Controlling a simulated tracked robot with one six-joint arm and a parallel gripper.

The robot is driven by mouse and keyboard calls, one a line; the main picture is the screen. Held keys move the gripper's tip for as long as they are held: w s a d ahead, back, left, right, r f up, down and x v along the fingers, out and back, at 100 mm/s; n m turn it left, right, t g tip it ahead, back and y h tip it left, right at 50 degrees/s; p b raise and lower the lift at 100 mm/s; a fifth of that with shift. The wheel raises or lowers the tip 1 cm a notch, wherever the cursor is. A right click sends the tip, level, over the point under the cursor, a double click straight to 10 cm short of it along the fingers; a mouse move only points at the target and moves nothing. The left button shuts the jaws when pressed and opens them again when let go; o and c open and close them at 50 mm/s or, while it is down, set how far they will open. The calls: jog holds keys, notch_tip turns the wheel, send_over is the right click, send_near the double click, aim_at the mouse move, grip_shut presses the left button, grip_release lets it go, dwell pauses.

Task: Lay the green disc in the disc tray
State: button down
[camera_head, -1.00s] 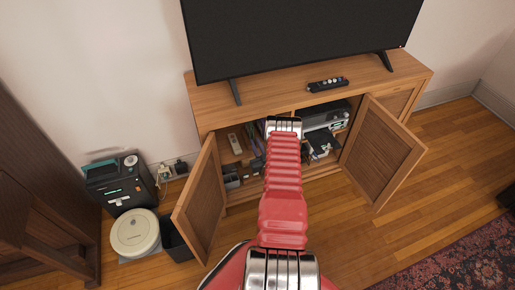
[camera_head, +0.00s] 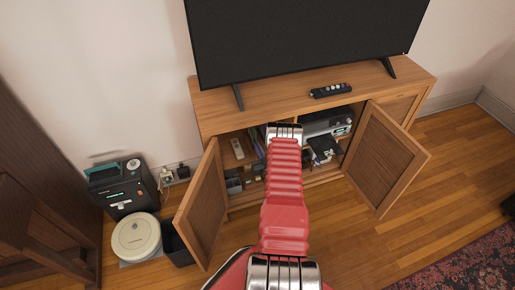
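The open TV cabinet (camera_head: 222,112) stands ahead, and my red arm reaches toward its opening. My gripper is hidden beyond the metal-banded end of the arm, so its fingers and anything in them do not show. In the cabinet's right part sits a silver and black player (camera_head: 340,125). A dark flat piece (camera_head: 324,148) juts out below its front; I cannot tell for sure whether this is the disc tray. I see no green disc.
Both cabinet doors stand open, the left door (camera_head: 203,207) and the right door (camera_head: 386,160), flanking my arm. A remote (camera_head: 331,90) lies on top before the TV (camera_head: 310,35). A robot vacuum (camera_head: 136,237), black bin (camera_head: 177,246) and black machine (camera_head: 124,187) stand left.

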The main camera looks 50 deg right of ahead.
jog(key=v, duration=1.2)
dwell(6.2)
jog(key=shift+s, duration=0.1)
